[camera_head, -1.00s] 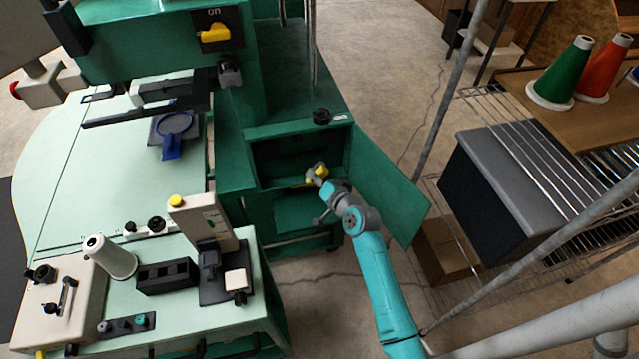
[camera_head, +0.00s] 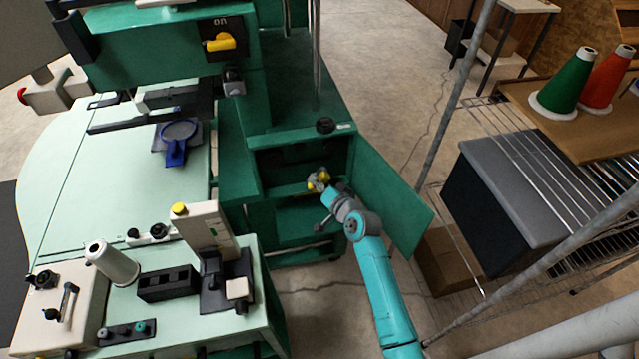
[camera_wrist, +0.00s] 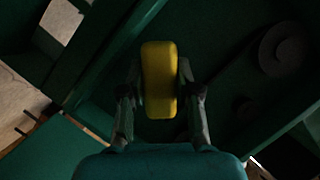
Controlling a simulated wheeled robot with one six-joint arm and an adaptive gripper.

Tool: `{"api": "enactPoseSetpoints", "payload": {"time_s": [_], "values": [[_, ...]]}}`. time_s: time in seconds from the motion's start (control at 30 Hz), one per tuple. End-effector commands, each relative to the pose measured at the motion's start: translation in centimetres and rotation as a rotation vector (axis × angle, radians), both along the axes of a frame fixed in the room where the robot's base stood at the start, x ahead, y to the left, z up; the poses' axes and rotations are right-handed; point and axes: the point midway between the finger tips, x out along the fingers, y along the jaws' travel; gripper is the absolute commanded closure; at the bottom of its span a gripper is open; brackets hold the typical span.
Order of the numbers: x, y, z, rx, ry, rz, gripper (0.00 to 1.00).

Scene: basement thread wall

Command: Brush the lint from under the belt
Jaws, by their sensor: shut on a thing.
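My gripper (camera_head: 319,181) is at the mouth of the open green compartment (camera_head: 275,180) in the machine's body. In the wrist view its fingers (camera_wrist: 159,85) are shut on a yellow block-shaped thing (camera_wrist: 159,65), which looks like the brush. Bristles are not visible. A dark round pulley (camera_wrist: 282,50) shows to the right of the yellow thing in the wrist view. The inside is very dark. I cannot make out the belt clearly or see any lint, nor tell whether the brush touches anything.
The compartment's green door (camera_head: 390,205) stands open to the right of my arm. A pale worktable (camera_head: 100,190) is at the left. A yellow switch (camera_head: 220,42) sits under "ON".

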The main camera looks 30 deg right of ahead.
Motion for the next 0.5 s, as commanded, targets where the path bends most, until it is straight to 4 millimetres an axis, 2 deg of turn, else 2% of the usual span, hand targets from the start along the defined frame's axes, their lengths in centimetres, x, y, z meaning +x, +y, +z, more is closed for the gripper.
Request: {"api": "enactPoseSetpoints", "payload": {"time_s": [0.5], "values": [[0.85,-0.27,0.02,0.0,0.0,0.0,1.0]]}}
